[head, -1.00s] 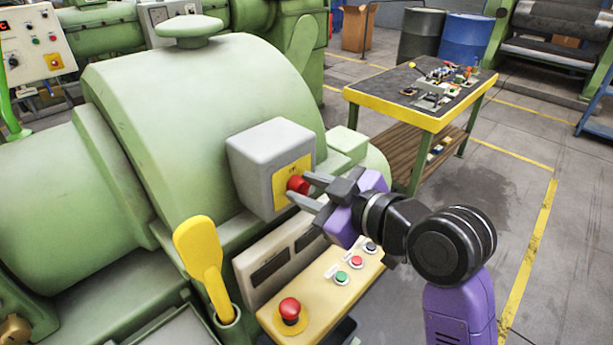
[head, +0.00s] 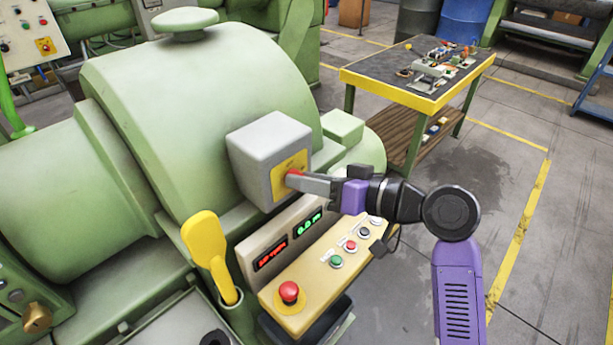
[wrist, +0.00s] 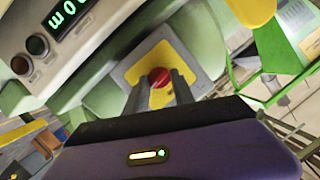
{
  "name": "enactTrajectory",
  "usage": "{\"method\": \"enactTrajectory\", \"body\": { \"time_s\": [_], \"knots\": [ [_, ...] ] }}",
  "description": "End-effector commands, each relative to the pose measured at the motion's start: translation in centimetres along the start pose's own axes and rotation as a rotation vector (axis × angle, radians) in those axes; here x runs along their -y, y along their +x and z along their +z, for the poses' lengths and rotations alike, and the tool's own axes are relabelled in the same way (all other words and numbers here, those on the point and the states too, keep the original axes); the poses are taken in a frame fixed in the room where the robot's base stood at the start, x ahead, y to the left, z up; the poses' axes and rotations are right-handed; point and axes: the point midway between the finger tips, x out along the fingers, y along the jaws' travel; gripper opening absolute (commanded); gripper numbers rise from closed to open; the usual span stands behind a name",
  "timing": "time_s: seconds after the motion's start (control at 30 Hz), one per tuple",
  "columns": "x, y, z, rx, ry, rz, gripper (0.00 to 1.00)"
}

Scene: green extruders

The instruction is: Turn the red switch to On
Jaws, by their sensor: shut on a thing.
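The red switch (head: 294,174) sits on a yellow plate (head: 278,187) on the front of a grey box (head: 250,165) on the green machine. In the head view my gripper (head: 300,182) covers most of it. In the wrist view the red switch (wrist: 159,77) shows between the tips of my two fingers. My gripper is shut on the switch. The displays (head: 307,222) below the box are lit, one with red characters and one with green. The text on the yellow plate is too small to read.
A cream control panel (head: 325,262) with a red mushroom button (head: 289,291) and several small buttons lies below my gripper. A yellow lever (head: 207,250) stands left of it. A yellow-edged table (head: 400,90) with parts stands behind. Open floor lies to the right.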

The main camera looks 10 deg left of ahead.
Motion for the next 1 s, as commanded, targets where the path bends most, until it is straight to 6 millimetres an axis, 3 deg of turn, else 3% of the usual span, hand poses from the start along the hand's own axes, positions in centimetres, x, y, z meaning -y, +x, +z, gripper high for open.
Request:
{"method": "enactTrajectory", "body": {
  "time_s": [0.3, 0.8, 0.83, 0.93, 1.0],
  "knots": [
    [-0.27, -0.03, 0.19, -0.003, 0.102, -0.03, 0.0],
    [-0.31, -0.01, 0.27, -0.002, 0.116, -0.034, 0.0],
    [-0.31, -0.01, 0.28, -0.002, 0.116, -0.034, 0.34],
    [-0.28, 0.0, 0.24, -0.003, 0.115, -0.035, 0.51],
    [-0.24, 0.0, 0.2, -0.004, 0.115, -0.035, 0.51]
  ]
}}
